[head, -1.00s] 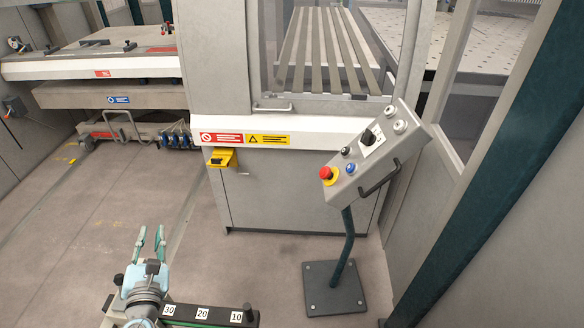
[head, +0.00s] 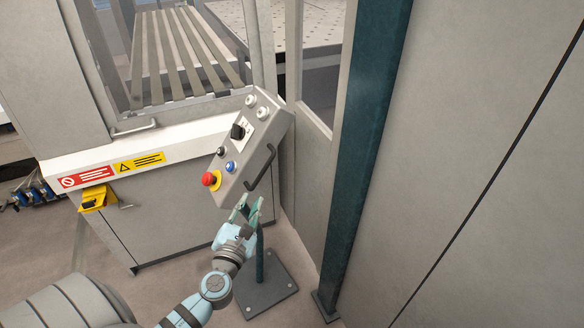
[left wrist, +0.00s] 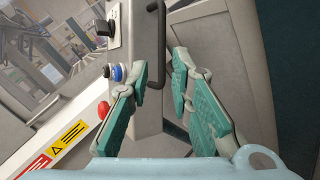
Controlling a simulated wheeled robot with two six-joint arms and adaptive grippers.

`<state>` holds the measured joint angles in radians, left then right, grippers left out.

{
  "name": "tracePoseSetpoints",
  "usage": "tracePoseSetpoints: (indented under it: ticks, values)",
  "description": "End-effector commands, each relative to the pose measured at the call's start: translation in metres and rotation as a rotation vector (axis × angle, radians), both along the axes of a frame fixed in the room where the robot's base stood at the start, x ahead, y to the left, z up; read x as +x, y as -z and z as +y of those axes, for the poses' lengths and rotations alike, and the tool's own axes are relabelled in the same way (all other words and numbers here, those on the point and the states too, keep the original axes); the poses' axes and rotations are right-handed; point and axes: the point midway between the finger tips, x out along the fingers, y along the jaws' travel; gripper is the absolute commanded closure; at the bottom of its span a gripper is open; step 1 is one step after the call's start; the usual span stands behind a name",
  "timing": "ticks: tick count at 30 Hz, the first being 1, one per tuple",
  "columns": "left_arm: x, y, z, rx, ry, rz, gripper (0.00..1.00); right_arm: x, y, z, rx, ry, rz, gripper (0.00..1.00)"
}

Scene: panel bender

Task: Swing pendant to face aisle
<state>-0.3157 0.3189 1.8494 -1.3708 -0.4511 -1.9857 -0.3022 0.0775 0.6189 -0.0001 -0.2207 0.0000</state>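The pendant (head: 243,148) is a tilted grey control box with a red emergency button (head: 210,179), a blue button (head: 230,167) and a black rotary switch. It sits on a dark post with a square floor plate (head: 266,288). A black bar handle (head: 262,167) runs along its right side; it also shows in the left wrist view (left wrist: 156,45). My left gripper (head: 248,208) is just below the handle's lower end, fingers apart. In the left wrist view the open fingers (left wrist: 162,75) point toward the handle, with nothing between them. My right gripper is in neither current view.
The machine front with red and yellow warning labels (head: 138,162) and a yellow pedal-like part (head: 97,198) stands behind and left of the pendant. A dark green column (head: 362,130) and a grey panel (head: 480,150) bound the right side.

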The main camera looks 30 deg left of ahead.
Motion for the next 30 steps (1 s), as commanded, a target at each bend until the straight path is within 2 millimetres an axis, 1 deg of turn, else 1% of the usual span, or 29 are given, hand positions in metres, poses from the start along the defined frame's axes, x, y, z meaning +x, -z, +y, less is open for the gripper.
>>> tracePoseSetpoints:
  ticks: [2, 5, 12, 15, 18, 21, 24, 30]
  values:
    - [0.007, -0.001, 0.003, 0.0, 0.0, -0.001, 0.8, 0.002, -0.001, 0.001, 0.001, 0.001, -0.003, 0.6]
    - [0.025, -0.002, 0.009, 0.0, 0.0, -0.004, 0.8, 0.004, -0.002, 0.001, 0.001, 0.0, -0.006, 0.6]
    - [0.091, 0.0, 0.032, 0.001, 0.002, -0.002, 0.8, 0.004, 0.004, 0.0, 0.0, -0.001, -0.008, 0.6]
    - [0.11, 0.0, 0.039, 0.0, 0.003, -0.003, 0.8, 0.004, 0.007, -0.001, -0.001, 0.0, -0.007, 0.6]
    - [0.124, 0.002, 0.044, 0.0, 0.003, -0.002, 0.8, 0.004, 0.012, -0.001, -0.001, 0.0, -0.007, 0.6]
    - [0.132, 0.001, 0.047, -0.001, 0.004, -0.001, 0.8, 0.004, 0.013, -0.001, -0.002, 0.0, -0.007, 0.6]
    - [0.135, 0.001, 0.049, -0.001, 0.004, -0.001, 0.8, 0.004, 0.013, -0.002, -0.003, -0.001, -0.006, 0.6]
    - [0.135, 0.0, 0.049, -0.001, 0.004, -0.001, 0.8, 0.003, 0.013, -0.003, -0.004, -0.002, -0.004, 0.6]
